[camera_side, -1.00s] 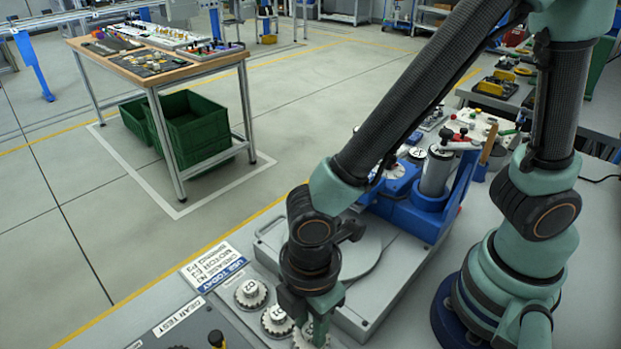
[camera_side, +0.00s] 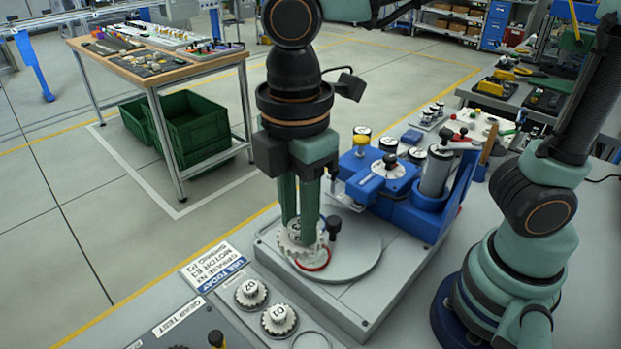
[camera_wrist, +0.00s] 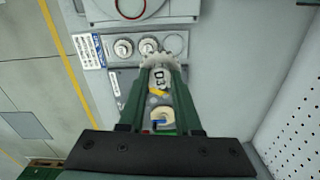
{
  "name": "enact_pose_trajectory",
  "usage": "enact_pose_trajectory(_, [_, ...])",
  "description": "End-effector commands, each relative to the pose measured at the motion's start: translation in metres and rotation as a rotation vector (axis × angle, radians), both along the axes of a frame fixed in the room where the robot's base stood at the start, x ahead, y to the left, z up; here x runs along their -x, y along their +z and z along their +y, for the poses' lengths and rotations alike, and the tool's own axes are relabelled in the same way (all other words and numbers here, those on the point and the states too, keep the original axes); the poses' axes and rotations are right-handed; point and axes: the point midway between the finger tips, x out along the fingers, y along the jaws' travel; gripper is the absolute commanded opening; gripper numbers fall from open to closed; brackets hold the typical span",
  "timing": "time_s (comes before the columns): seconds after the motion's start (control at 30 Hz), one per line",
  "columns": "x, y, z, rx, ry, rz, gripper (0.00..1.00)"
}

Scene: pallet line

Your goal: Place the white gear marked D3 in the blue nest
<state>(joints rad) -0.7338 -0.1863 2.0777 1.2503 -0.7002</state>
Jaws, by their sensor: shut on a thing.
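My gripper (camera_side: 300,240) is shut on the white gear marked D3 (camera_side: 288,246), holding it upright by its hub. A red ring (camera_side: 322,266) on the turntable is partly hidden by the gear and also shows at the top of the wrist view (camera_wrist: 131,9).
Two other white gears (camera_side: 251,293) (camera_side: 280,320) sit on the grey plate, beside an empty ring outline (camera_side: 311,341). A printed sign (camera_side: 215,270) lies to the left.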

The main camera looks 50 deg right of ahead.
Motion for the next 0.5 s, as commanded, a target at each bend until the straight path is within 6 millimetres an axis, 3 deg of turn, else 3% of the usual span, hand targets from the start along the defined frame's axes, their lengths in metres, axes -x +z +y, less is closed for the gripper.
enact_pose_trajectory(0.2, [-0.063, 0.02, -0.055, 0.0, -0.068, -0.001, 0.0])
enact_pose_trajectory(0.5, [-0.11, 0.04, -0.129, 0.0, -0.118, -0.001, 0.0])
